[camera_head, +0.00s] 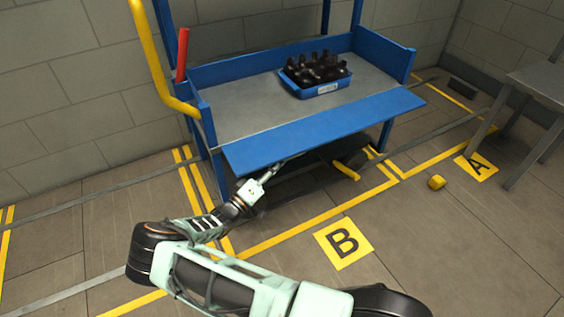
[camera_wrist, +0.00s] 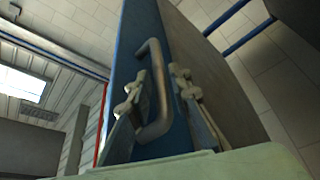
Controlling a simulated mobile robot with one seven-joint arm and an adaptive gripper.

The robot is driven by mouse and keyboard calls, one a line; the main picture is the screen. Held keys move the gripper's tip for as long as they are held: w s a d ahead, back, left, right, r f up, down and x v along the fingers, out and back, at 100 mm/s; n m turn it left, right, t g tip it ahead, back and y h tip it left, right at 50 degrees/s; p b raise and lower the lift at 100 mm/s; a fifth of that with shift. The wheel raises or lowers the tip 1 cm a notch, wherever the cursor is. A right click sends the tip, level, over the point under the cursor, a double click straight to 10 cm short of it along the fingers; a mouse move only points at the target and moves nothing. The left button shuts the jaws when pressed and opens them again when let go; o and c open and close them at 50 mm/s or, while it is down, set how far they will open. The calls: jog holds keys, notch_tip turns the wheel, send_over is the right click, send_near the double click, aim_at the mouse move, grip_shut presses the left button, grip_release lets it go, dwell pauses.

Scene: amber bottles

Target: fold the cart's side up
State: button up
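The cart (camera_head: 235,107) is blue with a grey deck. Its front side, a long blue panel (camera_head: 320,131), is folded outward along the near edge of the deck. My gripper (camera_head: 275,172) is below the panel, left of its middle, partly hidden by it. In the wrist view, a grey bar handle (camera_wrist: 161,90) stands out from the panel's blue face (camera_wrist: 136,40). My gripper's fingers (camera_wrist: 158,98) are on either side of the handle, apart, with gaps showing between them and the bar. The handle is hidden in the head view.
A blue crate of dark bottles (camera_head: 318,88) stands on the deck. A yellow rail (camera_head: 150,50) and a red bar (camera_head: 182,55) rise at the cart's left end. A yellow block (camera_head: 436,182) lies on the floor. A grey table (camera_head: 540,85) stands at right.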

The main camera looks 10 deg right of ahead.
jog(key=shift+w+d+r, duration=0.15)
jog(key=shift+w+d, duration=0.15)
jog(key=shift+d, duration=0.1)
grip_shut()
jog(key=shift+s+r, duration=0.1)
